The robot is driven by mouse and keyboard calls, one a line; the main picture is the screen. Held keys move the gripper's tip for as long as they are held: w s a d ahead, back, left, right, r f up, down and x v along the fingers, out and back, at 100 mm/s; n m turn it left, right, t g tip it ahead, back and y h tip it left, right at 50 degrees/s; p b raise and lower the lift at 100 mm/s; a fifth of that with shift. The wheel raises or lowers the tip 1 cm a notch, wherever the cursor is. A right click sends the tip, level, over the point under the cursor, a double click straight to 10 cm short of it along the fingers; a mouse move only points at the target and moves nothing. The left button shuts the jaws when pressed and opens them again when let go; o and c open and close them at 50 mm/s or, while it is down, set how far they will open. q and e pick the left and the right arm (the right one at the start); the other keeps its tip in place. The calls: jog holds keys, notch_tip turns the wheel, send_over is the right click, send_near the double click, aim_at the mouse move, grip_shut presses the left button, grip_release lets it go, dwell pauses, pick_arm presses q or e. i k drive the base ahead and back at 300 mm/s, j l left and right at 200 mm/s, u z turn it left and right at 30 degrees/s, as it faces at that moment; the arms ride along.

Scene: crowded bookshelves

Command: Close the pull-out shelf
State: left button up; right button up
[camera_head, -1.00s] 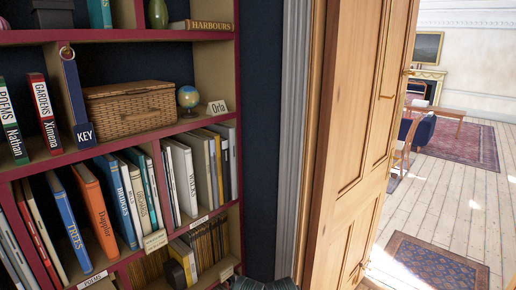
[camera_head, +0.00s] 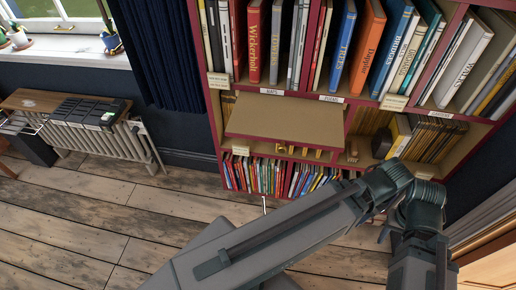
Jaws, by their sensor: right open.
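The pull-out shelf (camera_head: 285,120) is a flat tan board with a dark red edge. It sticks out from the bookcase below the row of tall books, in the middle of the head view. My left gripper is out of view.
The bookcase (camera_head: 339,98) holds tall books above the board and a row of thin books (camera_head: 285,178) below it. A radiator (camera_head: 110,133) stands under the window at the left. The wooden floor (camera_head: 150,205) in front is clear. A pale wooden door edge is at the lower right.

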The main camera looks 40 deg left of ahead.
aim_at(313, 124)
jog(key=k+u, duration=0.1)
jog(key=u, duration=0.65)
jog(key=k+u, duration=0.15)
jog(key=u, duration=0.2)
jog(key=k+l, duration=0.1)
jog(key=k, duration=0.25)
